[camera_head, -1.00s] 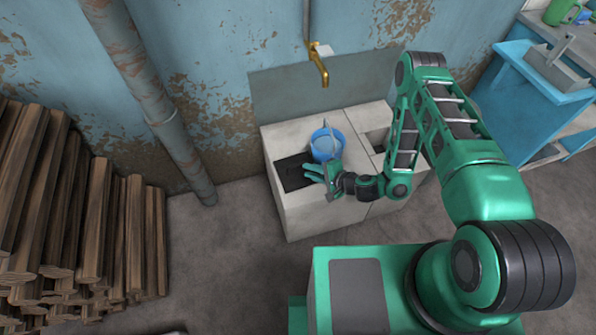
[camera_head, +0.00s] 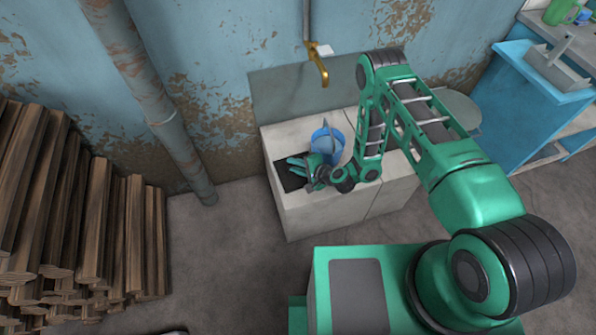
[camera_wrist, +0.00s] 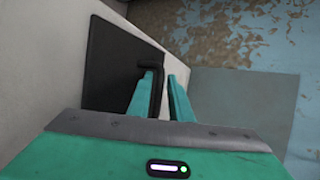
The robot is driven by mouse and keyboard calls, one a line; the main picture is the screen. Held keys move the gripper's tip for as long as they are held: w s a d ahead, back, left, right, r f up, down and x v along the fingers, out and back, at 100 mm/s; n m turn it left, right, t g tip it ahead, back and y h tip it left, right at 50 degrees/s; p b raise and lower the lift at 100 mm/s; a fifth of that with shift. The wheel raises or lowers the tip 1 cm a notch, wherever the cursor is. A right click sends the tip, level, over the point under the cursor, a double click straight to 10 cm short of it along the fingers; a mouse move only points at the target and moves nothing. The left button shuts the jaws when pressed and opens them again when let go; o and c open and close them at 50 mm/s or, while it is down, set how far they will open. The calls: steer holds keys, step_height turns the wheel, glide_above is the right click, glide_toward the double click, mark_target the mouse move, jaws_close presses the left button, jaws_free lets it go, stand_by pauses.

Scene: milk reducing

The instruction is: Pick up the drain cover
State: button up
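The drain cover (camera_head: 287,181) is a flat black square plate on the left part of the pale concrete sink block. In the wrist view the dark plate (camera_wrist: 112,62) fills the upper left, with a black bar handle (camera_wrist: 156,78) standing up from it. My gripper (camera_head: 297,168) is over the cover in the head view and hides part of it. In the wrist view my gripper (camera_wrist: 161,76) has its two green fingers apart, one on each side of the handle. I cannot see clear contact between the fingers and the handle.
A blue bucket (camera_head: 325,138) stands on the sink block (camera_head: 330,212) just right of my gripper. A brass tap (camera_head: 319,68) hangs above on the wall. A wood pile (camera_head: 80,215) is at the left, and a blue bench (camera_head: 525,95) is at the right.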

jaws_close()
steer(key=shift+r, duration=0.1)
